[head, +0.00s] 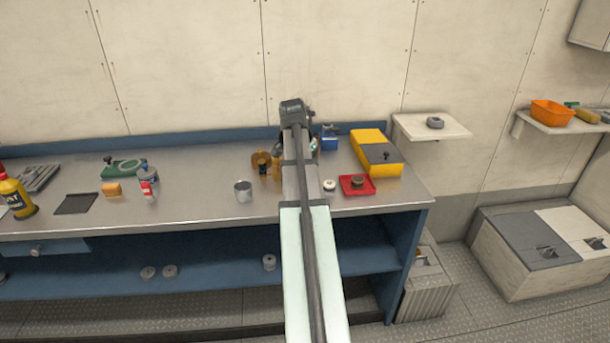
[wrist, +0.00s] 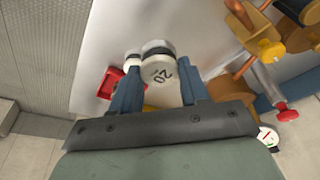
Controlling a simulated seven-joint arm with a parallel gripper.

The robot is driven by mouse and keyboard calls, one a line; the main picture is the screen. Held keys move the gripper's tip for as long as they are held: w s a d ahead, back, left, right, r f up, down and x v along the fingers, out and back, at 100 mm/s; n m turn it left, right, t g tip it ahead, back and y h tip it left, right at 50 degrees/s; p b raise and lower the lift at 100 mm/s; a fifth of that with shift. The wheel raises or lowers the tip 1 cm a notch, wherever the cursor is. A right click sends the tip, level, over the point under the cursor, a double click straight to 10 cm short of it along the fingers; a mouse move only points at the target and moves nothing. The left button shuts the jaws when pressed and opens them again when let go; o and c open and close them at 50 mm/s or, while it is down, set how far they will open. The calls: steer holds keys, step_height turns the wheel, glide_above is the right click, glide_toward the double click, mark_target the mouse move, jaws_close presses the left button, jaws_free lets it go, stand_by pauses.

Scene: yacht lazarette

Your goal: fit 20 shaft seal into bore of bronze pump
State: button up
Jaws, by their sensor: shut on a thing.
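My gripper (wrist: 160,90) shows in the wrist view with its two blue fingers shut on a whitish seal marked 20 (wrist: 161,72). The seal sits between the fingertips, above the bench. The bronze pump (wrist: 286,38) stands to the right in the wrist view, apart from the seal; its bore cannot be made out. In the head view the bronze pump (head: 262,161) is on the bench just left of my arm, partly covered by it. There my gripper and the held seal are hidden behind the arm.
A whitish round part (head: 329,185) stands beside a red tray (head: 357,185) holding a dark ring. A yellow case (head: 372,146) lies behind the tray. A metal cup (head: 243,190) stands left of my arm.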

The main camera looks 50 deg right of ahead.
steer(key=shift+d+r, duration=0.1)
steer(key=shift+r, duration=0.8)
steer(key=shift+s+d+r, duration=0.1)
steer(key=shift+d+r, duration=0.1)
steer(key=shift+d, duration=0.1)
steer(key=w+d+r, duration=0.3)
steer(key=w+d, duration=0.4)
steer(key=d, duration=0.2)
steer(key=w+d+r, duration=0.3)
steer(key=w+d, duration=0.4)
steer(key=d, duration=0.2)
steer(key=shift+n, duration=0.5)
steer(key=shift+w+f, duration=0.2)
steer(key=shift+f, duration=4.7)
steer(key=shift+f, duration=0.15)
steer(key=o, duration=1.1)
steer(key=shift+c, duration=0.2)
